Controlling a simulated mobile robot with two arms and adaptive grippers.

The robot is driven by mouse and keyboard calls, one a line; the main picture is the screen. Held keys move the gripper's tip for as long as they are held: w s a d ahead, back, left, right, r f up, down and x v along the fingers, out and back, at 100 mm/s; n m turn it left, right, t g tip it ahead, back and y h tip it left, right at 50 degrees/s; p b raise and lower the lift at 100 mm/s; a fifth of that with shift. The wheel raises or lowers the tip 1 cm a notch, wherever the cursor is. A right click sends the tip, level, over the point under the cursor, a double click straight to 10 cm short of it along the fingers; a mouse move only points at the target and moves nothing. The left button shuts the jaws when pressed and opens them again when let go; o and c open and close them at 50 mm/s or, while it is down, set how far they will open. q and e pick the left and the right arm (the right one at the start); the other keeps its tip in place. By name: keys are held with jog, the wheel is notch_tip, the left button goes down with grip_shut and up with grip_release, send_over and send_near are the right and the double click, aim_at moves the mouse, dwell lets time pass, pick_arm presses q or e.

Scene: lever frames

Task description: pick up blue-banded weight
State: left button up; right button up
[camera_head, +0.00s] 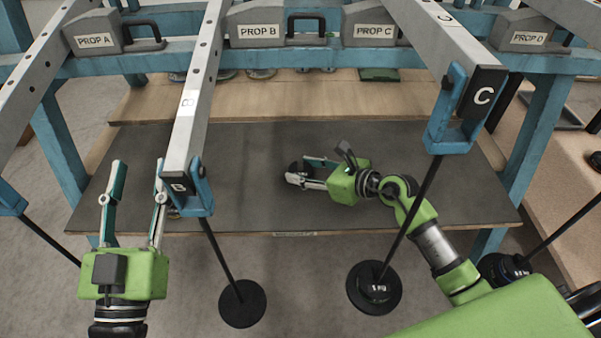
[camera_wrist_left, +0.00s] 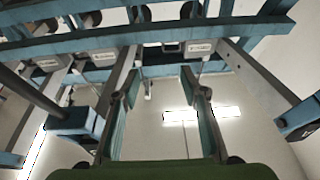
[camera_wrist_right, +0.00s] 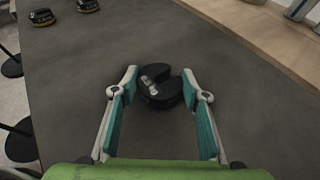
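A black slotted weight (camera_wrist_right: 160,98) with a pale label lies on the dark mat in the right wrist view; I see no clear blue band on it. My right gripper (camera_wrist_right: 159,74) is open, with its fingers on either side of this weight and not visibly closed on it. In the head view the weight (camera_head: 294,169) is partly hidden at the right gripper's (camera_head: 308,170) fingertips. My left gripper (camera_head: 137,165) is open and empty at the left, its fingers pointing up beside beam B. It also shows open in the left wrist view (camera_wrist_left: 153,82).
Levers marked B (camera_head: 189,110) and C (camera_head: 468,75) reach over the dark mat (camera_head: 250,205), with black discs hanging from rods, one marked 5 KG (camera_head: 374,287). Two yellow-marked weights (camera_wrist_right: 42,16) sit at the mat's far left. Blue posts (camera_head: 545,135) flank the shelf.

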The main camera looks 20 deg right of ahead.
jog(key=c, duration=0.4)
jog(key=shift+r, duration=0.1)
pick_arm(q)
jog(key=shift+f, duration=0.1)
pick_arm(e)
jog(key=shift+r, duration=0.1)
